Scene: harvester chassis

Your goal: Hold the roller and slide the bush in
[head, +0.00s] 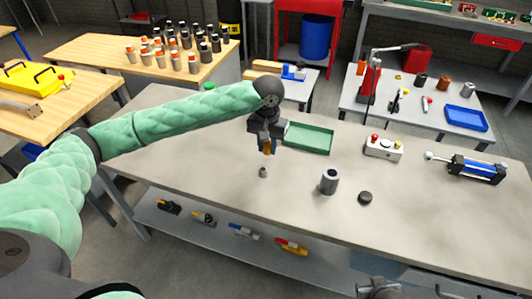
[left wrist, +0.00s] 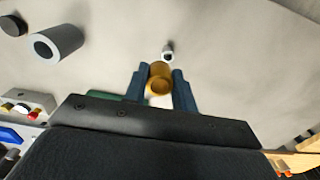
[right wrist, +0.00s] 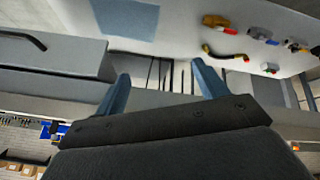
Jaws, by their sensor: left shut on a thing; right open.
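My left gripper (head: 266,142) is shut on a brass-coloured bush (left wrist: 160,78), held between its two blue fingers above the table. The bush also shows below the gripper in the head view (head: 267,150). A grey roller (head: 330,181) with a dark bore stands upright on the table, to the right of the bush and apart from it. It also shows at the upper left of the left wrist view (left wrist: 56,43). My right gripper (right wrist: 163,80) is open and empty, its fingers wide apart. It is away from the roller, low in front of the table.
A small grey part (head: 263,173) stands below the held bush. A black disc (head: 365,197) lies right of the roller. A green tray (head: 308,138), a button box (head: 383,148) and a blue cylinder (head: 476,169) are farther back.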

